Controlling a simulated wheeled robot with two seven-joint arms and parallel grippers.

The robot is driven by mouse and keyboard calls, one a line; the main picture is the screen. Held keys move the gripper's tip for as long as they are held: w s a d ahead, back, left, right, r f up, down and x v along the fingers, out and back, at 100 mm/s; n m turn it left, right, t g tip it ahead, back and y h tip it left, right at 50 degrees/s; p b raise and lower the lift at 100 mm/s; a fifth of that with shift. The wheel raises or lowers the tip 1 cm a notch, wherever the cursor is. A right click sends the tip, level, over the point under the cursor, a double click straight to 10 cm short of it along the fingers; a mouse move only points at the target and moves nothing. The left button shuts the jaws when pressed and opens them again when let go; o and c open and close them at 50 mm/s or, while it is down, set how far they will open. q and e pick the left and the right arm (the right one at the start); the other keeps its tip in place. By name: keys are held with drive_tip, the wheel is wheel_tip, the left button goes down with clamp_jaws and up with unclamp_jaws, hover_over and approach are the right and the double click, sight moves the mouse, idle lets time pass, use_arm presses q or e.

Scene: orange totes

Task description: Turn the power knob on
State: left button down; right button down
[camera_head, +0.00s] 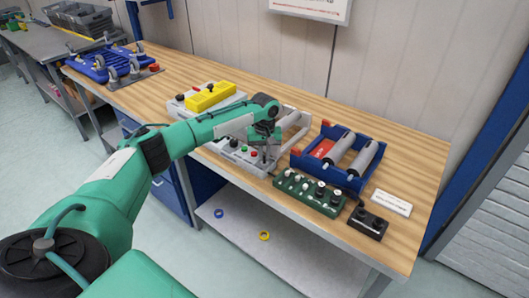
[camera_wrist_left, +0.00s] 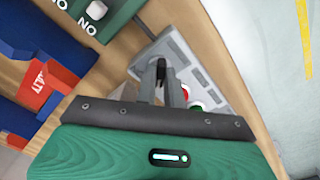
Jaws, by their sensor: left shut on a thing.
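The grey control box (camera_head: 236,153) stands at the table's front edge, with red, green and dark buttons on top. My left gripper (camera_head: 264,160) points down onto the right end of this box. In the left wrist view my gripper (camera_wrist_left: 167,85) is shut, with a small dark part, seemingly a knob, at its fingertips over the grey panel (camera_wrist_left: 187,62). The fingers and the wrist hide most of that part, so its turned position cannot be told.
A blue tray (camera_head: 352,185) with two grey cylinders and a red piece stands behind the green box. A black two-knob box (camera_head: 369,223) and a white label plate (camera_head: 391,203) are at right. A yellow block (camera_head: 211,97) on a grey unit lies behind my arm.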

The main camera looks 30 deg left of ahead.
use_arm(q)
drive_tip(key=m+p, duration=0.3)
drive_tip(key=shift+r, duration=0.2)
drive_tip(key=m+p, duration=0.2)
drive_tip(key=m, duration=0.3)
drive_tip(key=shift+f+p, duration=0.1)
drive_tip(key=shift+p, duration=0.25)
drive_tip(key=m+p, duration=0.1)
drive_tip(key=m, duration=0.7)
drive_tip(key=shift+m+p, duration=0.3)
drive_tip(key=shift+p, duration=0.05)
drive_tip(key=shift+w, duration=0.1)
drive_tip(key=c, duration=1.5)
unclamp_jaws()
